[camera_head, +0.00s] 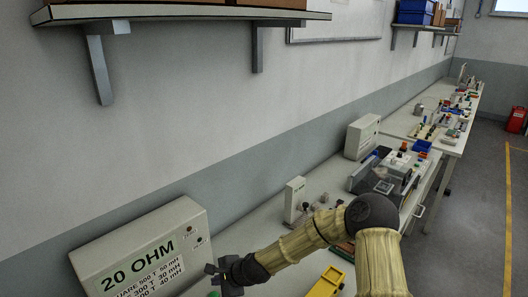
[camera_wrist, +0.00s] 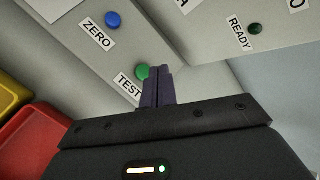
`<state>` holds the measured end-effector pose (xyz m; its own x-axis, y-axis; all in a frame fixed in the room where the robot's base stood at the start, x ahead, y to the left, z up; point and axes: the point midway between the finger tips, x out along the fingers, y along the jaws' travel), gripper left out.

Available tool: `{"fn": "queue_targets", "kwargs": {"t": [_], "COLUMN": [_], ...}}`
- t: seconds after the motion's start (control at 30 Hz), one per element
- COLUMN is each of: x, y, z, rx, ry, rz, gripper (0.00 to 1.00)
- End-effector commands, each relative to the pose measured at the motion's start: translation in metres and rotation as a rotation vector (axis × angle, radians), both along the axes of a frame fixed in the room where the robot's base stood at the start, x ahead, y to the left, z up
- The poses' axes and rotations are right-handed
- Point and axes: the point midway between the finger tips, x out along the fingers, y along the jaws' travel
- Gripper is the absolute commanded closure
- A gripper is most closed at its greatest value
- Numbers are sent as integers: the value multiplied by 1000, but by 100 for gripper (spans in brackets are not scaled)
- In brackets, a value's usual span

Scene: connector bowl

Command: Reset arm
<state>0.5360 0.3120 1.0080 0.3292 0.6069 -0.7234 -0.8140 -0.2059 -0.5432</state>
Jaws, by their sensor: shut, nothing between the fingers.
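My arm reaches in from the lower right of the head view, and my gripper (camera_head: 224,270) is above the front bench, just right of the 20 OHM box (camera_head: 145,250). In the wrist view my gripper (camera_wrist: 158,72) has its two fingers together, shut and empty. The fingertips overlap the view of a green TEST button (camera_wrist: 143,72) on a light grey panel; I cannot tell whether they touch it. A blue ZERO button (camera_wrist: 113,19) is up and left of them. A dark green READY light (camera_wrist: 255,28) is at the upper right.
A red bin (camera_wrist: 38,138) and a yellow bin (camera_wrist: 12,98) are at the left in the wrist view. A yellow bin (camera_head: 326,283) lies below my arm in the head view. Instruments and a grey box (camera_head: 362,136) stand further along the bench. A shelf (camera_head: 180,13) hangs above.

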Motion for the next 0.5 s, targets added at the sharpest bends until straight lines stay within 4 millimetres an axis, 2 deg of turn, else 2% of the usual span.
{"fn": "queue_targets", "kwargs": {"t": [0.27,0.5], "x": [-29,-58], "y": [-66,-140], "z": [18,46], "rx": [-286,-529], "ry": [-177,-264], "rz": [316,562], "gripper": [100,100]}}
